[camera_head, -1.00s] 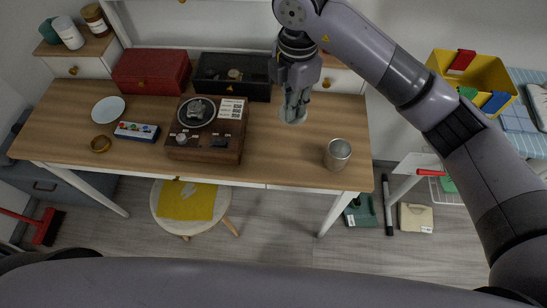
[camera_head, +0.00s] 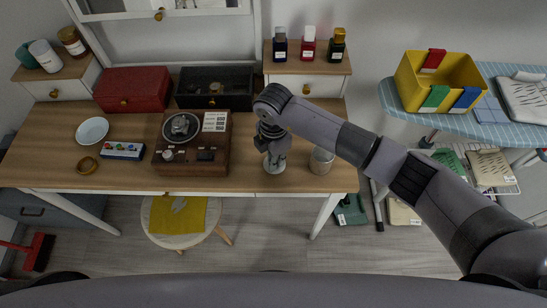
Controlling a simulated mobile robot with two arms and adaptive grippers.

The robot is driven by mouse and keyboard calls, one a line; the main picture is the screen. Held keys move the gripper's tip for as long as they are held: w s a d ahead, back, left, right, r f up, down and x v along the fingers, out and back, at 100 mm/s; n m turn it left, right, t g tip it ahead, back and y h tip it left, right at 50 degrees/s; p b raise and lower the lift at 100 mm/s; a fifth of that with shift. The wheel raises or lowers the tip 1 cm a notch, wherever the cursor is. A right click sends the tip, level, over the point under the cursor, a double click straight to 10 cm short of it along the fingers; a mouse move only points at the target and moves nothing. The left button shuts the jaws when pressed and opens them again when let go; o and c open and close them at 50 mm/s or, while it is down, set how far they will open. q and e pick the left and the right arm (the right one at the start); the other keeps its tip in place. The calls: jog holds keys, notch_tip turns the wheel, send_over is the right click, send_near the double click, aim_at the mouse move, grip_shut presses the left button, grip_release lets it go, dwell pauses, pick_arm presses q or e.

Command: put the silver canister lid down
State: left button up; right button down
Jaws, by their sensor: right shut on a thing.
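The silver canister lid (camera_head: 275,167) is a pale, shiny disc under my right gripper (camera_head: 274,155). My right gripper points down and is shut on it, and its fingers hide the lid's middle. The lid appears at or just above the wooden desk top; I cannot tell whether it touches. The open silver canister (camera_head: 321,160) stands upright on the desk, just right of the lid and apart from it. My left gripper is not in view.
A red box (camera_head: 132,90) and a black box (camera_head: 215,88) are at the back. Several small bottles (camera_head: 308,45) stand on the right drawer unit. Bare desk (camera_head: 240,178) lies around the lid.

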jog(key=shift+f, duration=0.55)
jog(key=c, duration=2.1)
grip_release()
jog(key=shift+f, duration=0.15)
jog(key=o, duration=0.5)
jog(key=shift+r, duration=0.3)
notch_tip(320, 180, up, 12)
jog(key=shift+f+b, duration=0.1)
jog(key=shift+b, duration=0.95)
